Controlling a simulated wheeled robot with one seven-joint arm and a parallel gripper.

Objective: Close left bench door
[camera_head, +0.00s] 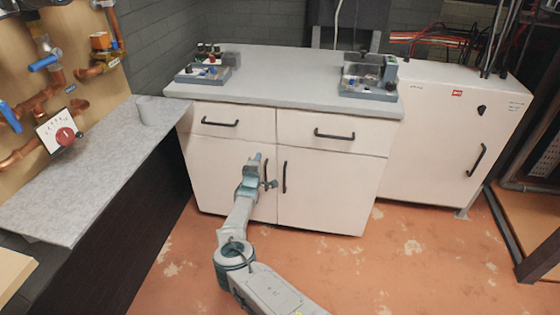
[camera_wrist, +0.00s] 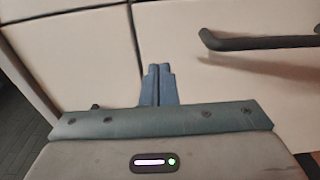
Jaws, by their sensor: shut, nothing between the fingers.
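The left bench door (camera_head: 222,168) is a cream panel on the lower left of the white bench. It looks flush with the front or nearly so; I cannot see a clear gap. Its dark vertical handle (camera_head: 268,172) shows partly beside my gripper, near the seam with the right door (camera_head: 325,190). My gripper (camera_head: 258,157) is in front of the left door near its handle edge. I cannot tell whether it touches the door. In the wrist view, the blue fingers (camera_wrist: 158,70) are together and empty before cream panels. A dark bar handle (camera_wrist: 258,42) shows at right.
Two drawers with dark handles (camera_head: 220,123) (camera_head: 334,135) sit above the doors. Small devices (camera_head: 205,72) (camera_head: 370,80) stand on the benchtop. A grey counter (camera_head: 85,165) runs along the left. A white cabinet (camera_head: 440,135) stands right. The orange floor (camera_head: 400,265) is clear in front.

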